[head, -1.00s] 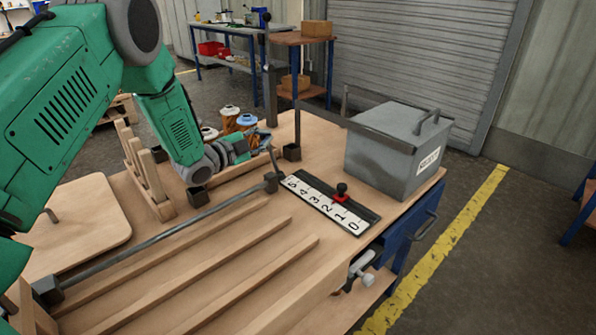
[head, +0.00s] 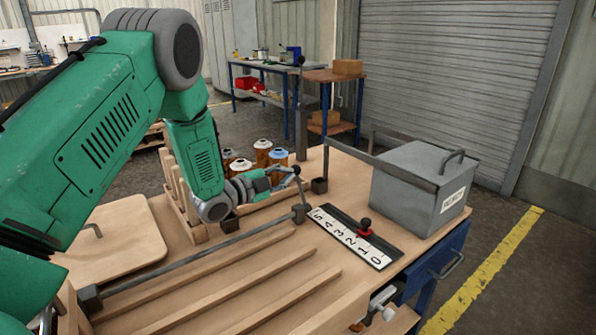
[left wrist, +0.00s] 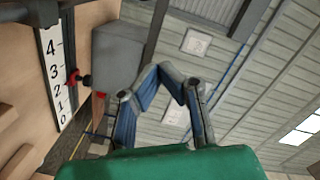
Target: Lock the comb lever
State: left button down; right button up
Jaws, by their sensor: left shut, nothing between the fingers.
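A long grey rod (head: 200,251) runs across the wooden bench. A short upright arm (head: 301,193) rises from its right-hand end block; it looks like the comb lever, though I cannot be sure. My left gripper (head: 288,174) is by the top of this upright arm, and I cannot tell whether they touch. In the left wrist view the fingers (left wrist: 158,70) are shut with nothing between them; the lever is not recognisable there. My right gripper is not in view.
Several filter cartridges (head: 263,150) stand behind the gripper. A grey lidded box (head: 418,205) and a dark raised bar (head: 385,169) are beyond. Wooden slats (head: 232,290) cover the front.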

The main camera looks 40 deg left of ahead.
pick_arm(q)
jog(key=shift+a+v, duration=0.15)
jog(key=shift+v, duration=0.95)
jog(key=shift+a+v, duration=0.1)
jog(key=shift+v, duration=1.05)
